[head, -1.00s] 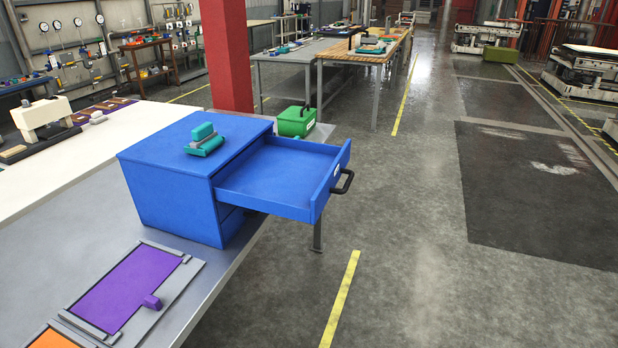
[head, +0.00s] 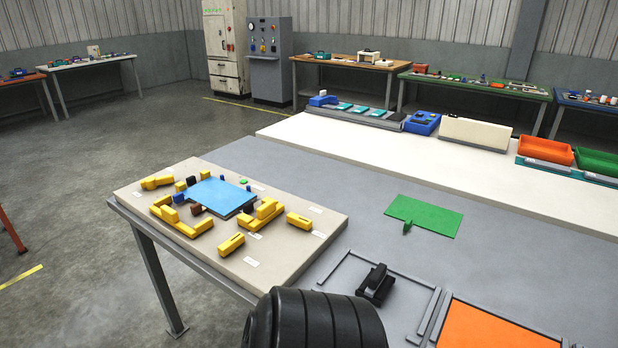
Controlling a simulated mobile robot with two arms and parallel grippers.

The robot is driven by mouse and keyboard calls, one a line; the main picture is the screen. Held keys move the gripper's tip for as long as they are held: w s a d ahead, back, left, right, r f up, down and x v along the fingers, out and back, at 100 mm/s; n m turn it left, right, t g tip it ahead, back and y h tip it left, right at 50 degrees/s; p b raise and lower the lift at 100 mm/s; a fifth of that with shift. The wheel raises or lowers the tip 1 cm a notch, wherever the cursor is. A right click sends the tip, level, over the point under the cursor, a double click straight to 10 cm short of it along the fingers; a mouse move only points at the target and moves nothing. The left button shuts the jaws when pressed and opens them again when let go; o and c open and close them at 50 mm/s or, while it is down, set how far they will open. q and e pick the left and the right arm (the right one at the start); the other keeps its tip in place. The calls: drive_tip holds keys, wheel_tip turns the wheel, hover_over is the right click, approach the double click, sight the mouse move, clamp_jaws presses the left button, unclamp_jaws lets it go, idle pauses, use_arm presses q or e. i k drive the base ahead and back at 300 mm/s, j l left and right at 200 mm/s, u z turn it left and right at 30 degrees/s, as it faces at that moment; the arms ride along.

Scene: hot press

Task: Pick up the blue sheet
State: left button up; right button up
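A flat light-blue sheet (head: 222,194) lies on a beige board (head: 290,268) at the left end of the grey table. Yellow blocks (head: 180,219) and small dark, blue and brown pieces stand around its edges. No gripper fingers show in the head view. A black ribbed part (head: 318,322), which looks like one of my own arm links, fills the bottom centre. Whether either gripper is open or shut is hidden.
A green sheet (head: 424,215) and a black-handled piece (head: 376,284) lie on the grey table. An orange panel (head: 490,328) sits in a frame at lower right. Orange (head: 545,151) and green bins stand at the back.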

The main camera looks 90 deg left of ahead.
sight(220, 196)
drive_tip(key=u, duration=3.4)
drive_tip(key=i+j+z, duration=0.1)
drive_tip(key=z, duration=0.85)
drive_tip(key=j+z, duration=0.35)
drive_tip(key=j, duration=0.2)
drive_tip(key=j+z, duration=0.4)
drive_tip(key=j, duration=0.15)
drive_tip(key=k+j+z, duration=0.1)
drive_tip(key=j+z, duration=0.25)
drive_tip(key=j, duration=0.2)
